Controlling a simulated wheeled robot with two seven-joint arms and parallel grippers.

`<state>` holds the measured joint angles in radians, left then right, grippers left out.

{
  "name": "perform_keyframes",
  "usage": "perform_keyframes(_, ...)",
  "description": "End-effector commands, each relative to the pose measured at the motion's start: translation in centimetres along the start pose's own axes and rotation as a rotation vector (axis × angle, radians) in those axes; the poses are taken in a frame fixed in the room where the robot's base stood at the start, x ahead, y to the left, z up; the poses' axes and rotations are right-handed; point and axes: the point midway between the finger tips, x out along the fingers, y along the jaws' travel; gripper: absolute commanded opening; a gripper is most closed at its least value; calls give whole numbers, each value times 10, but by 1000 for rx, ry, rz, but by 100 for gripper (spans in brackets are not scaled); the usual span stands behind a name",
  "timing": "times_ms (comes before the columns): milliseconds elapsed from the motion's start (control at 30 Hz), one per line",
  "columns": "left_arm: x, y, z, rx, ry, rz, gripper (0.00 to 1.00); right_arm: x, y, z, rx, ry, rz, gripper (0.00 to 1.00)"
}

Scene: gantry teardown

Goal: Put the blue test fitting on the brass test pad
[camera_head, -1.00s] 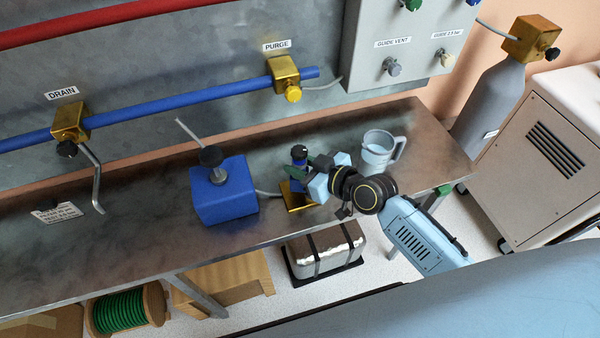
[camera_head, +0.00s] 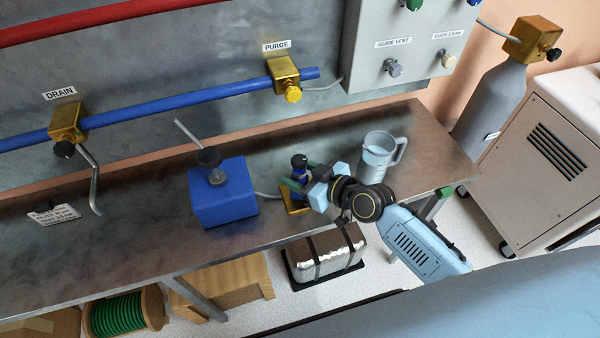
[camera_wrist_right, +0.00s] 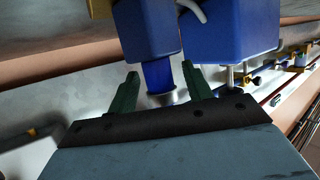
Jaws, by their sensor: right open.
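The blue test fitting (camera_head: 299,172), with a dark top, stands upright at the brass test pad (camera_head: 293,209) on the bench. The fingers hide its foot in the head view, so full contact with the pad cannot be made out. In the right wrist view the fitting (camera_wrist_right: 157,74) shows its blue body and a silvery collar, between the two green fingers. My right gripper (camera_head: 298,184) is open around the fitting, and gaps show beside the fingertips in the wrist view (camera_wrist_right: 160,80). My left gripper is not in view.
A blue block with a black knob (camera_head: 222,194) stands close left of the pad, with a thin hose between. A measuring jug (camera_head: 375,161) stands close right of my right gripper. The bench's left part (camera_head: 120,240) is mostly clear.

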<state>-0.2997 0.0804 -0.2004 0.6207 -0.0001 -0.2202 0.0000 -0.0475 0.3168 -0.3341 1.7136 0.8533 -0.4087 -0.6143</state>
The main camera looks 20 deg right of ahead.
Motion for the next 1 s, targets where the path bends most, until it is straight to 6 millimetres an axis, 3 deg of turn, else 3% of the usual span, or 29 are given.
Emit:
perform_keyframes(167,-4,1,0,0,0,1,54,-12,1,-2,-1,-2,1,50)
perform_keyframes(600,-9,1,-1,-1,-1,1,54,-101,0,-2,-1,-2,-1,50)
perform_keyframes(800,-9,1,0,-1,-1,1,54,-119,0,-3,1,0,-1,50)
perform_keyframes(1000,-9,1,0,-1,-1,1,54,-121,0,-4,1,2,-1,50)
